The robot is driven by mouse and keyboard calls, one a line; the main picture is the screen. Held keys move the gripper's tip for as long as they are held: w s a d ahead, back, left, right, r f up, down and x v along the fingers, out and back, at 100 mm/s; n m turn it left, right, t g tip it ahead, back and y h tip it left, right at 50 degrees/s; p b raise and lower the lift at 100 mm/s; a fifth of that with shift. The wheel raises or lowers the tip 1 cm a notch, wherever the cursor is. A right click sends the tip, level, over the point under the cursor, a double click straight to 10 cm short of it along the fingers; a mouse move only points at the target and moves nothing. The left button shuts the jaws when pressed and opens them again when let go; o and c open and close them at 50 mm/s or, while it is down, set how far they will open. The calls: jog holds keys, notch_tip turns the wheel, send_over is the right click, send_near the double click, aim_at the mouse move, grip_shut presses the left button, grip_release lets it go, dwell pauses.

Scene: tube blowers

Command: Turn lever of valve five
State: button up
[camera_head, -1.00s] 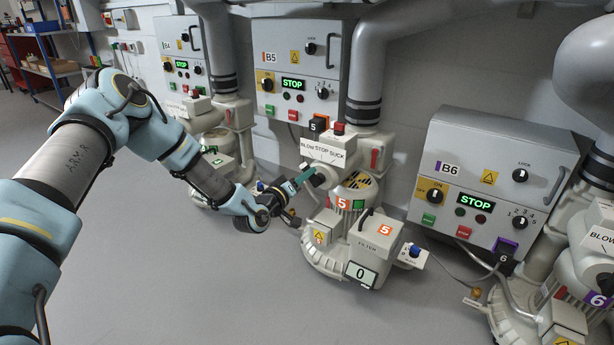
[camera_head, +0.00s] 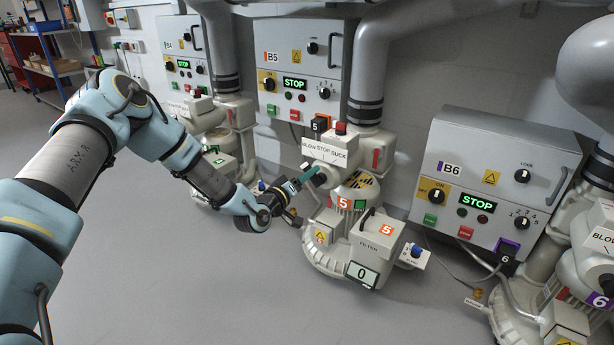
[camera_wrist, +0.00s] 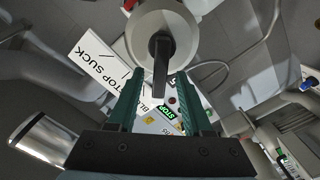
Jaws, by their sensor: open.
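Valve five (camera_head: 322,178) is the pale round valve body on the blower marked with orange 5 labels, under a BLOW STOP SUCK plate (camera_head: 335,154). In the wrist view the valve's round face (camera_wrist: 180,22) is at the top, with its black lever (camera_wrist: 160,62) pointing down the picture. My gripper (camera_head: 311,173) is at the valve's left side. In the wrist view my gripper (camera_wrist: 158,78) is open, with its green fingers on either side of the lever's end. I cannot tell whether either finger touches it.
Control box B5 (camera_head: 269,90) on the wall behind shows STOP. The filter box (camera_head: 380,236) of blower five, reading 0, stands below right of my gripper. Box B6 (camera_head: 470,165) and another blower are at the right. Open floor (camera_head: 190,290) lies in front.

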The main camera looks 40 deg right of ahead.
jog(key=p+v, duration=0.2)
jog(key=v, duration=0.8)
jog(key=shift+a, duration=0.4)
jog(key=w+a+r+y, duration=0.1)
jog(key=w+a+y, duration=0.3)
jog(key=a, duration=0.4)
jog(key=w+a+r+y, duration=0.1)
jog(key=w+a+y, duration=0.3)
jog(key=a, duration=0.5)
jog(key=w+a+r+y, duration=0.2)
jog(key=w+a+y, duration=0.15)
jog(key=a, duration=0.45)
jog(key=s+a+r+n+y, duration=0.25)
jog(key=a+r+y, duration=0.2)
jog(key=a, duration=0.85)
jog(key=s+a+r+n+g+y, duration=0.1)
jog(key=s+a+r+g, duration=0.15)
jog(key=s+a, duration=0.3)
jog(key=s+a+r+n+g, duration=0.1)
jog(key=s+a+r+n, duration=0.1)
jog(key=s+a+r, duration=0.3)
notch_tip(320, 180, up, 31)
jog(key=d+p, duration=0.1)
jog(key=p, duration=3.1)
jog(key=shift+s+d+m+p, duration=0.2)
jog(key=shift+m+p, duration=0.15)
jog(key=shift+p, duration=0.05)
